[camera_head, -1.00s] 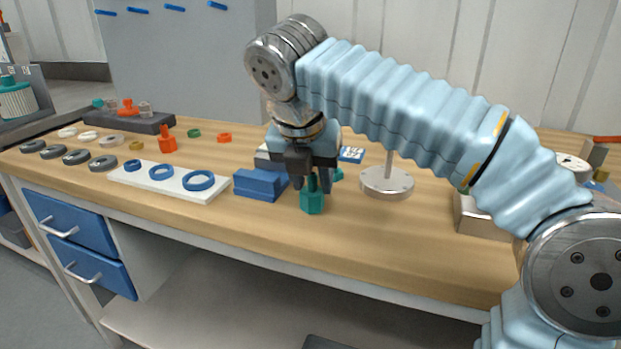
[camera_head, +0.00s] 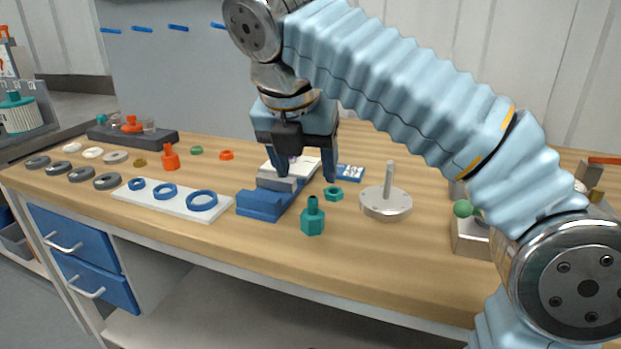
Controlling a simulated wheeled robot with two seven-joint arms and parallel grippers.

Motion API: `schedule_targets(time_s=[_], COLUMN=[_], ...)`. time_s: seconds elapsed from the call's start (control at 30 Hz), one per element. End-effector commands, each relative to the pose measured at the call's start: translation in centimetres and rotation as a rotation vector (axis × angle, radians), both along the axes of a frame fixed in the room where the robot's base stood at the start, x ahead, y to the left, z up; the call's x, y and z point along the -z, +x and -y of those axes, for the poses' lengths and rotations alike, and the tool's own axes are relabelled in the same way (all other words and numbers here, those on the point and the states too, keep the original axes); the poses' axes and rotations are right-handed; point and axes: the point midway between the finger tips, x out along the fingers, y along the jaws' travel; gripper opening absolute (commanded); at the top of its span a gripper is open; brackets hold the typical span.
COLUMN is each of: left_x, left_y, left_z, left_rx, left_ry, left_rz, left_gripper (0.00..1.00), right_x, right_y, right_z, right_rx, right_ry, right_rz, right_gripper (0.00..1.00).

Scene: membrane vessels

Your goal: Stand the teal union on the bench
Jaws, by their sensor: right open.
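The teal union (camera_head: 313,217) stands upright on the wooden bench (camera_head: 370,262), its wide hexagonal part down and its narrow neck up. My right gripper (camera_head: 305,178) is open and empty, above and slightly behind the union, with its fingers apart from it. A small teal hex nut (camera_head: 334,193) lies on the bench just behind and right of the union. My left gripper is not in view.
A blue block fixture (camera_head: 262,203) is close left of the union. A round metal base with a post (camera_head: 387,204) stands to the right. A white tray with blue rings (camera_head: 172,202) and an orange fitting (camera_head: 170,158) are further left. The bench front is clear.

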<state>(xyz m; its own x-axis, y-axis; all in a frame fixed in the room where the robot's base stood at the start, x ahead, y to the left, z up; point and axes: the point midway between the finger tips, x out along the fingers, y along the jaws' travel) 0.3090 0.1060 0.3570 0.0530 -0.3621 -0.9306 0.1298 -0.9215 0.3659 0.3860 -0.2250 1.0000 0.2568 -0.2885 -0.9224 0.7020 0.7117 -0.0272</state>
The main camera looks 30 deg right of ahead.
Motion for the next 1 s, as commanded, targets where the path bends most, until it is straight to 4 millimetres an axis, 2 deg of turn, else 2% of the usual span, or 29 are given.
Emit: schedule_targets(time_s=[0.03,0.3,1.0], left_x=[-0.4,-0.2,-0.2], left_y=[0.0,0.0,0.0], left_z=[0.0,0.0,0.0], left_rx=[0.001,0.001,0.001], left_ry=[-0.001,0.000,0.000], left_rz=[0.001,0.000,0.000], left_gripper=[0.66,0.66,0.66], right_x=[-1.1,-2.9,-3.1], right_y=[-0.2,-0.8,-0.9], right_z=[-0.4,-1.0,-1.0], right_rx=[-0.004,-0.002,-0.001], right_ry=[0.002,0.001,0.001], right_rz=[0.002,0.002,0.002], right_gripper=[0.64,0.64,0.64])
